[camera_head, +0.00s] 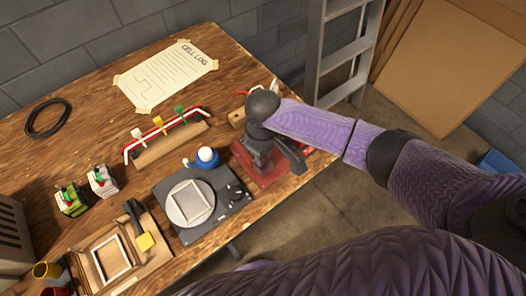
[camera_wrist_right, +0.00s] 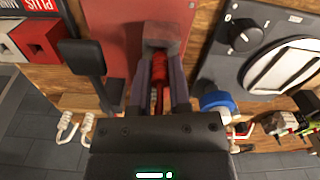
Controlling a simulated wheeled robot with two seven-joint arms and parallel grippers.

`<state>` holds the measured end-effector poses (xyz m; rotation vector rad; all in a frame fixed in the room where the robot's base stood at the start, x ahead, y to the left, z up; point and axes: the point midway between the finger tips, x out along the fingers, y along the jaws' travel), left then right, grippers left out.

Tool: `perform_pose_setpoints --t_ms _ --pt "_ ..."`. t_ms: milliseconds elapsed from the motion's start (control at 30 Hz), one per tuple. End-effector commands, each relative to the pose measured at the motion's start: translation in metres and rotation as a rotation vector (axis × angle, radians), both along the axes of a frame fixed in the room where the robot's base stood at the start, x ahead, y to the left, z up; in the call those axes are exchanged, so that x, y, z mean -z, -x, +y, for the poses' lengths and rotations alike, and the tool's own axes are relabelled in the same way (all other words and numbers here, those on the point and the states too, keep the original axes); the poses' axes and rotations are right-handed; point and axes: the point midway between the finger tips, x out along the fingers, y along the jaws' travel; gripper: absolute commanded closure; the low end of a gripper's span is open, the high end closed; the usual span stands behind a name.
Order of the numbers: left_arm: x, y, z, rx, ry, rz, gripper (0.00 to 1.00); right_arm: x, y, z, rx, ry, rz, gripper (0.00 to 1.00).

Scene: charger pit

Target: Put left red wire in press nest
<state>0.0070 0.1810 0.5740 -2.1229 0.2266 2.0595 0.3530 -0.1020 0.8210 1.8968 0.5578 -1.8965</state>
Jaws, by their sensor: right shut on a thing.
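My right gripper (camera_wrist_right: 160,75) is shut on a red wire (camera_wrist_right: 157,95), of which a short red piece shows between the fingers in the wrist view. The fingertips are at a grey block (camera_wrist_right: 163,36) on the red press base (camera_wrist_right: 118,20); I cannot tell whether the wire is inside the nest. In the head view the right gripper (camera_head: 260,150) points down over the red press base (camera_head: 270,178), and its fingers are mostly hidden. A black lever (camera_wrist_right: 88,60) stands beside the fingers. My left gripper is not in view.
A dark device with a round white plate (camera_head: 180,212) and a blue-and-white round part (camera_head: 205,157) stand beside the press. A wooden rack (camera_head: 172,146) carries a red-and-white wire with coloured tags. A paper sheet (camera_head: 165,73) lies at the back, with bare tabletop around it.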

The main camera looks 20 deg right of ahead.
Motion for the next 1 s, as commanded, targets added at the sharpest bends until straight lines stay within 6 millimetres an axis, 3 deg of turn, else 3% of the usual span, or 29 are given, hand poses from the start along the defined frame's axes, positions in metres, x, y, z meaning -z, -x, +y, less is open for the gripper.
perform_pose_setpoints --t_ms 867,900,1000 --pt "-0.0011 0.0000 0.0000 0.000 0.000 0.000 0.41 0.0057 -0.0002 0.0001 0.000 0.000 0.000 1.00" --pt "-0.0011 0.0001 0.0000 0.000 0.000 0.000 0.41 0.0057 -0.0002 0.0001 0.000 0.000 0.000 0.71" --pt "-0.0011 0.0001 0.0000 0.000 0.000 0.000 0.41 0.0057 -0.0002 0.0000 0.000 0.000 0.000 0.50"
